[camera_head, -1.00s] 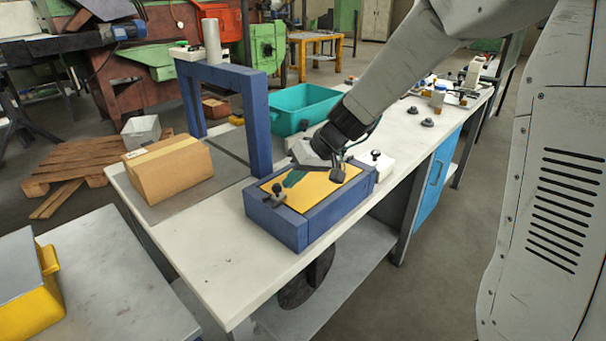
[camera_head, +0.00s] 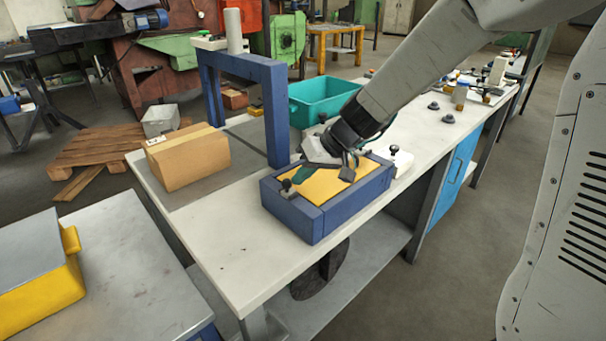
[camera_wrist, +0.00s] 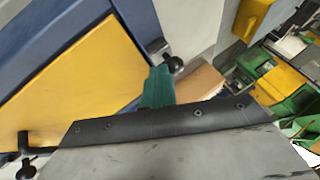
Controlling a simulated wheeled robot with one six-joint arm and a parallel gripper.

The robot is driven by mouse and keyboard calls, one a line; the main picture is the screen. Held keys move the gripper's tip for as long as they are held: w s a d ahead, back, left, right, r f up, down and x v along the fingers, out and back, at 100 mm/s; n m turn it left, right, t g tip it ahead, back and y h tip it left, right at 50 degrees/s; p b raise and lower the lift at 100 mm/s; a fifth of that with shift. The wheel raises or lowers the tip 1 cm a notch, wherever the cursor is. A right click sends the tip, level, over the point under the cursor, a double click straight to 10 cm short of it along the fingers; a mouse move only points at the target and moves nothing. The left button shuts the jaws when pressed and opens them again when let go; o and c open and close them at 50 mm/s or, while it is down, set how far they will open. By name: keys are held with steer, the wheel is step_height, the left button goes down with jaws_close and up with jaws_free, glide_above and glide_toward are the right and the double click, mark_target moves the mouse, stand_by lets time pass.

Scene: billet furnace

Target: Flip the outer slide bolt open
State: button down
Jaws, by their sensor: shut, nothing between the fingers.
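A blue-framed box with a yellow panel (camera_head: 326,186) lies on the white workbench. A dark slide bolt with a round black knob (camera_head: 287,185) sits at the panel's near left end. My gripper (camera_head: 301,174) reaches low over the panel, its green fingers shut and empty, pointing at this bolt. In the wrist view, the green fingertips (camera_wrist: 158,87) are close to a black knob (camera_wrist: 175,65) at the panel edge; contact cannot be told. A second knobbed bolt (camera_wrist: 25,170) shows at the lower left there. Which bolt is the outer one is not clear.
A blue upright frame (camera_head: 276,110) stands behind the box, with a cardboard box (camera_head: 188,158) to its left. A teal bin (camera_head: 318,103) stands behind. A white block with a black knob (camera_head: 400,160) is at the right. The near bench top is clear.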

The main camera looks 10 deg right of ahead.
steer(key=d, duration=0.3)
steer(key=w+d, duration=0.1)
steer(key=shift+d+r, duration=0.25)
steer(key=shift+r, duration=0.15)
steer(key=v, duration=0.9)
steer(key=shift+s, duration=0.25)
steer(key=s+d+m+g+h, duration=0.1)
steer(key=s+d+m+h, duration=0.1)
steer(key=s, duration=1.2)
steer(key=s+d+r+m+h, duration=0.1)
steer(key=s+h, duration=0.3)
steer(key=s, duration=1)
steer(key=shift+d+m+g+h, duration=0.3)
steer(key=shift+d+m+g, duration=0.15)
steer(key=shift+d, duration=0.35)
